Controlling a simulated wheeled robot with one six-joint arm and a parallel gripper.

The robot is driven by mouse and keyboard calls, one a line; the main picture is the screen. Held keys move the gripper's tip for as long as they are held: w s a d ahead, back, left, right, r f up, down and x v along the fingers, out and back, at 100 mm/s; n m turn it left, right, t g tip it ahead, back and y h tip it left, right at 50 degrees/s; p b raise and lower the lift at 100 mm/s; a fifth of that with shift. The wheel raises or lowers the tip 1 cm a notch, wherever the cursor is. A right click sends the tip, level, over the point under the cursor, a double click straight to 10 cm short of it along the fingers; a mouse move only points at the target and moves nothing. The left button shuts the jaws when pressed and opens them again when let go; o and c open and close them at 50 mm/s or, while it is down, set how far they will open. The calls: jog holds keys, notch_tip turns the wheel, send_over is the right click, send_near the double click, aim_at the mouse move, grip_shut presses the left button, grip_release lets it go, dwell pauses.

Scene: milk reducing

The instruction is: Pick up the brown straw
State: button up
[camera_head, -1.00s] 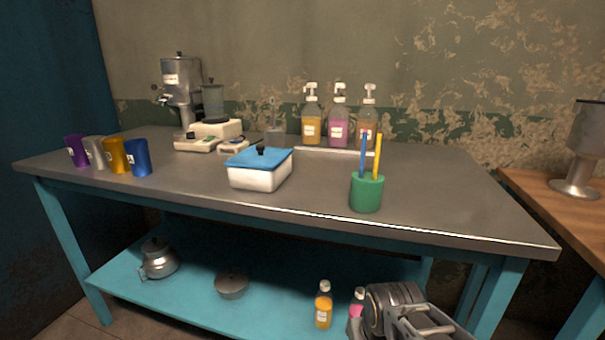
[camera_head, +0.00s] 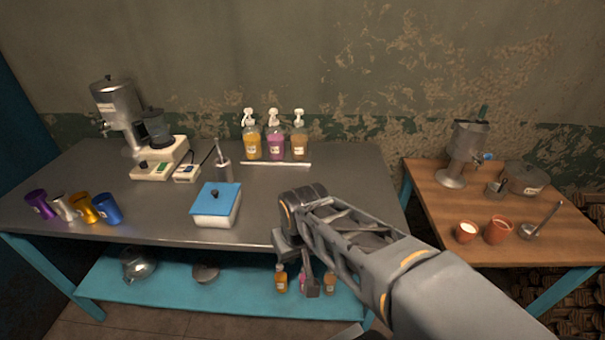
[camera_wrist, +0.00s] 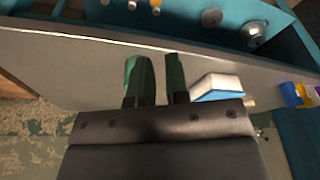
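No brown straw shows in either current view. The green cup that held a blue and a yellow straw in the earlier head view cannot be made out in the current head view, where my arm covers that part of the table. My gripper (camera_wrist: 160,78) shows in the wrist view as two green, finger-like shapes, apart with a narrow gap. Nothing is seen held between them. In the head view my arm reaches to the front right of the metal table (camera_head: 345,170), and the fingertips are hard to make out.
A white box with a blue lid (camera_head: 216,204) stands left of my arm. Several coloured cups (camera_head: 108,208) are at the left. Pump bottles (camera_head: 275,140) stand behind a pale strip (camera_head: 275,164). A wooden table (camera_head: 430,195) with pots is at the right. Small bottles (camera_head: 281,278) are on the lower shelf.

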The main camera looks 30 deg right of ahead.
jog(key=w+d+r+m+p, duration=0.1)
jog(key=w+r+p, duration=0.15)
jog(key=r, duration=0.35)
jog(key=w+d+r+m+p, duration=0.1)
jog(key=w+r+p, duration=0.1)
jog(key=r+p, duration=0.35)
jog(key=w+d+r+m+g+b, duration=0.1)
jog(key=w+d+r+m+g, duration=0.3)
jog(key=w+d+m, duration=0.55)
jog(key=shift+n+t, duration=0.6)
jog(key=shift+n, duration=0.15)
jog(key=f, duration=0.2)
jog(key=w+a+f, duration=0.1)
jog(key=f, duration=0.1)
jog(key=a+f, duration=0.1)
jog(key=f, duration=0.1)
jog(key=shift+w, duration=0.15)
jog(key=shift+f+p, duration=0.5)
jog(key=shift+f, duration=2.6)
grip_shut()
